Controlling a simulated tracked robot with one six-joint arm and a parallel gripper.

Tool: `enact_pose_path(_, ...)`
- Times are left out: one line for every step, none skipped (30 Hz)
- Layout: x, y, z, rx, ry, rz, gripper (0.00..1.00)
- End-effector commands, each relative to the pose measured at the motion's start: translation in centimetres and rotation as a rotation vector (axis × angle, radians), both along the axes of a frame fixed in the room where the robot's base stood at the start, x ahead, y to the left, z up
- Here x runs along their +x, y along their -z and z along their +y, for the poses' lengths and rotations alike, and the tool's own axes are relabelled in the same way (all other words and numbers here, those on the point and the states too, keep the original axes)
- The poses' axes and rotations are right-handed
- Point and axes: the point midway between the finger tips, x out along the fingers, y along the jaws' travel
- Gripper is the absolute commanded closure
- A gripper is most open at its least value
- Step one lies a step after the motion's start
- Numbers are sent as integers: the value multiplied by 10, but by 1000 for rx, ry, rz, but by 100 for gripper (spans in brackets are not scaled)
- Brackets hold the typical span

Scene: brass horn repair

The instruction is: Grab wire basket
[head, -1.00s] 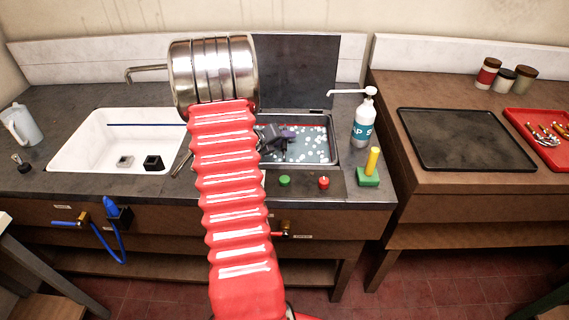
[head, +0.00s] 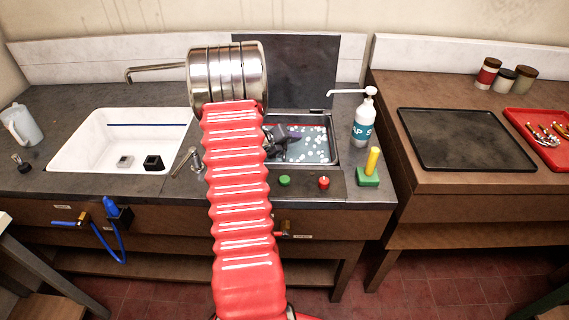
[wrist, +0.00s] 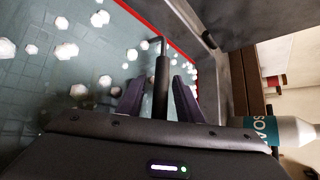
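The wire basket (wrist: 60,85) seems to be the fine mesh under the liquid in the tank, with white foam bubbles over it. Its black grip (wrist: 161,88) with a thin bent rod rises toward me in the wrist view. My gripper (wrist: 158,82) has its two dark purple fingers apart, one on each side of the black grip, with gaps showing on both sides. In the head view my gripper (head: 288,140) is over the left part of the tank (head: 338,152), and my arm hides part of that area.
A soap bottle (head: 364,120) stands right of the tank. Green and red buttons (head: 324,183) and a green block with a yellow post (head: 369,176) are in front. The raised dark lid (head: 300,70) is behind. A white sink (head: 90,150) lies left.

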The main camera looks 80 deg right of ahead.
Motion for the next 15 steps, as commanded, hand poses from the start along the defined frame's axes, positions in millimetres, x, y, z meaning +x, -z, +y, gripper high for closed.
enact_pose_path(0, 0, 0, 0, 0, 0, 71)
enact_pose_path(0, 0, 0, 0, 0, 0, 73)
enact_pose_path(0, 0, 0, 0, 0, 0, 76)
enact_pose_path(0, 0, 0, 0, 0, 0, 78)
enact_pose_path(0, 0, 0, 0, 0, 0, 80)
enact_pose_path(0, 0, 0, 0, 0, 0, 83)
enact_pose_path(0, 0, 0, 0, 0, 0, 85)
enact_pose_path(0, 0, 0, 0, 0, 0, 87)
enact_pose_path(0, 0, 0, 0, 0, 0, 90)
enact_pose_path(0, 0, 0, 0, 0, 0, 92)
enact_pose_path(0, 0, 0, 0, 0, 0, 94)
enact_pose_path(0, 0, 0, 0, 0, 0, 97)
enact_pose_path(0, 0, 0, 0, 0, 0, 99)
enact_pose_path(0, 0, 0, 0, 0, 0, 100)
enact_pose_path(0, 0, 0, 0, 0, 0, 100)
